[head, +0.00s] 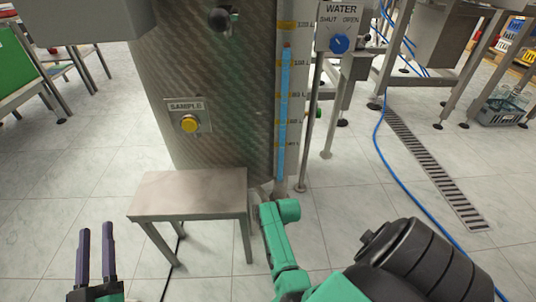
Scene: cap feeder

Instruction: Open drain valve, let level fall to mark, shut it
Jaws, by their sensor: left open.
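A steel tank (215,90) stands in the middle. Its sight gauge (284,120) shows a blue column topped by a red spot, a little above what reads as the 100 L mark. A litre scale (297,90) with several yellowish marks runs beside it. Which mark is meant I cannot tell. No drain valve is clearly identifiable; the tank's foot is partly hidden by my green right arm. My left gripper (95,228) is open and empty at the lower left, in front of the tank and apart from it. My right gripper's fingers do not show.
A blue knob (340,43) sits under a WATER SHUT/OPEN label. A yellow SAMPLE button (189,124) is on the tank. A small steel table (190,190) stands before the tank. A blue hose (400,180) and floor drain (432,165) lie at right. The left floor is mostly clear.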

